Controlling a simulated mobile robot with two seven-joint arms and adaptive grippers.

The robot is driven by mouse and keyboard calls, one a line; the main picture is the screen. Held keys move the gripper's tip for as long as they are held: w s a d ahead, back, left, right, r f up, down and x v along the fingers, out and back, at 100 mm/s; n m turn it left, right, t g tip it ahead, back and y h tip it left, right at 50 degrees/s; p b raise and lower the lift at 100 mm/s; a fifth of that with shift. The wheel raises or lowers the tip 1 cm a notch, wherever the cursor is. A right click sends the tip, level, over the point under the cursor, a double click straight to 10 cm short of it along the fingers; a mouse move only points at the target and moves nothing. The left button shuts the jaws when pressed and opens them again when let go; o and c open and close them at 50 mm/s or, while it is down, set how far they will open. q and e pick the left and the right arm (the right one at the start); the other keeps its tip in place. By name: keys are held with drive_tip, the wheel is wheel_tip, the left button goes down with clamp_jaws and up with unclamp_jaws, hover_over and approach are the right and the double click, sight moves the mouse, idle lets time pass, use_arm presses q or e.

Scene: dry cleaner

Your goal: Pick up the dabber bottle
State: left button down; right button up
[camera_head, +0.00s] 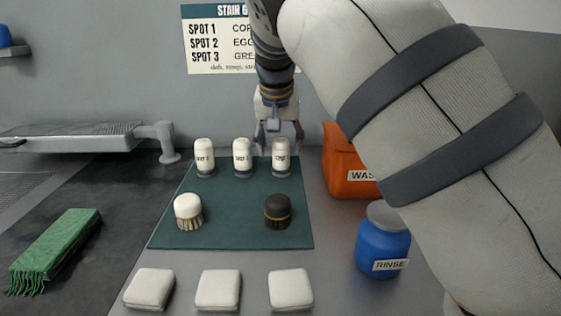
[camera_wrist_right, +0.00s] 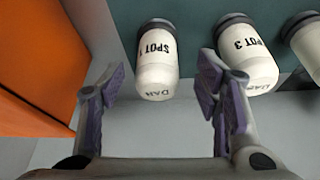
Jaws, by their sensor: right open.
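Three white dabber bottles with dark lettering stand upright in a row at the back of the green mat (camera_head: 235,220). They are the left bottle (camera_head: 204,158), the middle bottle (camera_head: 242,156), reading SPOT 3 (camera_wrist_right: 248,60) in the wrist view, and the right bottle (camera_head: 281,157), reading SPOT 1 (camera_wrist_right: 157,65). My right gripper (camera_head: 281,136) hangs behind and above the right bottle, open. In the wrist view its fingers (camera_wrist_right: 162,88) flank the near end of the SPOT 1 bottle, with gaps on both sides and nothing held. My left gripper is not in view.
A white brush (camera_head: 188,211) and a black brush (camera_head: 277,211) stand on the mat. An orange waste bin (camera_head: 345,165) and blue rinse jar (camera_head: 382,243) are at right. White pads (camera_head: 219,290) lie in front; a green brush-like item (camera_head: 55,245) lies left.

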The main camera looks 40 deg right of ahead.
sight(281, 153)
drive_tip(key=x, duration=0.4)
drive_tip(key=shift+s, duration=0.1)
drive_tip(key=shift+r, duration=0.15)
drive_tip(key=c, duration=1.3)
drive_tip(key=shift+o, duration=0.2)
